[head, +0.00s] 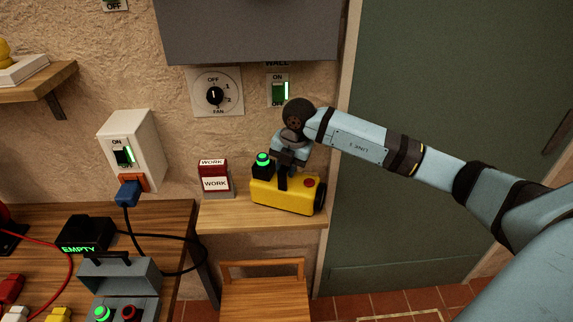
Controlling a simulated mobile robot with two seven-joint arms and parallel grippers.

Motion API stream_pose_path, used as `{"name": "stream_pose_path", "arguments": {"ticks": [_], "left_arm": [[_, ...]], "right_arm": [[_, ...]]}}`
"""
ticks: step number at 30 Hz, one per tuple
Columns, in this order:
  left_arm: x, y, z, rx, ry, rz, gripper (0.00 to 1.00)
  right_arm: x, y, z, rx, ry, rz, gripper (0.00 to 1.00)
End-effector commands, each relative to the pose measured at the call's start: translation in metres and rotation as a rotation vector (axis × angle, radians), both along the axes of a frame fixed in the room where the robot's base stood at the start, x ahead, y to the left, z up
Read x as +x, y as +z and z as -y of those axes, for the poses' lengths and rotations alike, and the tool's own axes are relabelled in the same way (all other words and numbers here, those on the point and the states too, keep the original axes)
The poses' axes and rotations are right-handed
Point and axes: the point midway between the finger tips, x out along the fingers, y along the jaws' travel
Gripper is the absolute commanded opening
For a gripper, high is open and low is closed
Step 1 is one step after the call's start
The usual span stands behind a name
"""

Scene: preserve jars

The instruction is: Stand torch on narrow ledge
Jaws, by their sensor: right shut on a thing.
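The torch (287,200) is yellow with a dark round end at its right and a red button on top. It lies lengthwise, slightly tilted in the picture, at the narrow wooden ledge (225,215) below the wall switches. My right gripper (283,180) comes down from above and is shut on the torch near its top middle; the grip itself is partly hidden. I cannot tell whether the torch's underside touches the ledge. My left gripper is not in view.
A red and white WORK block (215,178) stands left of the torch. A black piece with a green light (262,164) is close behind it. A chair (262,292) stands below. A grey box with buttons (120,290) and cables occupy the left table (165,222).

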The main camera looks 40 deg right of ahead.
Motion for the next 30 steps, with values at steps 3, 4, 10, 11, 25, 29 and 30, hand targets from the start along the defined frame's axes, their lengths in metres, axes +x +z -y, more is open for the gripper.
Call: {"name": "stream_pose_path", "arguments": {"ticks": [3,4,10,11,25,29,30], "left_arm": [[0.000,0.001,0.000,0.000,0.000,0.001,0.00],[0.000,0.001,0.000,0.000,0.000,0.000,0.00],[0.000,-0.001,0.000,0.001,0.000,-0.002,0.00],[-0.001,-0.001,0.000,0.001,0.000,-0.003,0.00],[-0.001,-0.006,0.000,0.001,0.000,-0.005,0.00],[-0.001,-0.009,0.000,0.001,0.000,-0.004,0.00],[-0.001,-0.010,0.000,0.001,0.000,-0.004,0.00]], "right_arm": [[0.001,0.001,0.000,0.001,0.000,0.004,0.00],[0.001,0.001,0.000,0.001,0.000,0.004,0.00],[0.001,0.000,0.000,0.000,0.000,0.001,0.49],[0.001,0.000,0.000,0.000,0.000,0.001,0.50],[-0.002,0.025,0.003,-0.001,0.000,0.006,0.50],[-0.007,0.053,0.006,-0.001,0.000,0.006,0.50],[-0.008,0.061,0.007,0.000,0.000,0.006,0.50]]}}
